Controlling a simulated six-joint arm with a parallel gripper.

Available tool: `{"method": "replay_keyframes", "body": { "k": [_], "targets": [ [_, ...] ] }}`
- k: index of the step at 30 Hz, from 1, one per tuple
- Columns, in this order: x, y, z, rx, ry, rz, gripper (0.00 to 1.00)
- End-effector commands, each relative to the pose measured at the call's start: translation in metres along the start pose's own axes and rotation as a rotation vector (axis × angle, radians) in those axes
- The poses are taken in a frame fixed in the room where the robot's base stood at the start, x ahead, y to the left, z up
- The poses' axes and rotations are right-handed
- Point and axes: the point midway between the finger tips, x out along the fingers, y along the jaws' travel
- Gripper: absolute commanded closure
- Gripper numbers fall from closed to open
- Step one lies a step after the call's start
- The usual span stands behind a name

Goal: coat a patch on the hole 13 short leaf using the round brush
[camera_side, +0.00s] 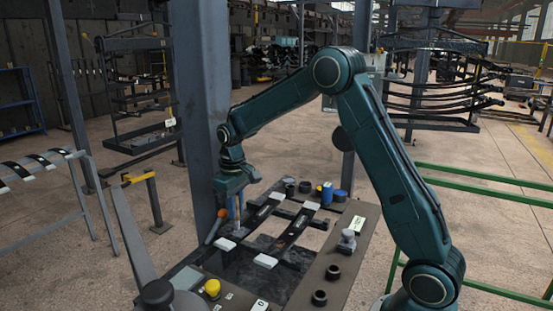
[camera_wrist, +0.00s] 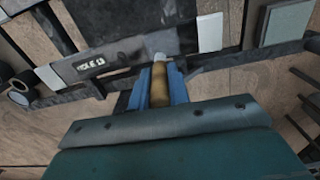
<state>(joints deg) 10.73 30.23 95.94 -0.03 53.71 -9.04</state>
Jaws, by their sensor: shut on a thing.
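My gripper (camera_wrist: 161,82) is shut on the tan handle of a brush (camera_wrist: 160,92), seen between its blue fingers in the wrist view. A small pale tip shows beyond the fingers; its shape is too small to tell. The dark leaf marked HOLE 13 (camera_wrist: 125,52) lies across the frame between two white blocks, one at the right (camera_wrist: 210,32) and one at the left (camera_wrist: 48,77). The brush tip appears near the leaf's right end; I cannot tell whether it touches. In the side view my gripper (camera_side: 238,212) points down over the left leaf's near end.
A second dark leaf (camera_side: 291,232) lies to the right. A yellow knob (camera_side: 212,287) and grey plate (camera_side: 187,278) are in front.

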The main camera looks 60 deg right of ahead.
Motion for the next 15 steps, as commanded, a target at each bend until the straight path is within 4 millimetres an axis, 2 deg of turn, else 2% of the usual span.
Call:
{"method": "replay_keyframes", "body": {
  "k": [1, 15],
  "targets": [
    [0.001, 0.0, -0.004, -0.001, 0.0, 0.0, 1.0],
    [0.0, 0.001, 0.035, 0.0, -0.001, 0.0, 1.0]
  ]
}}
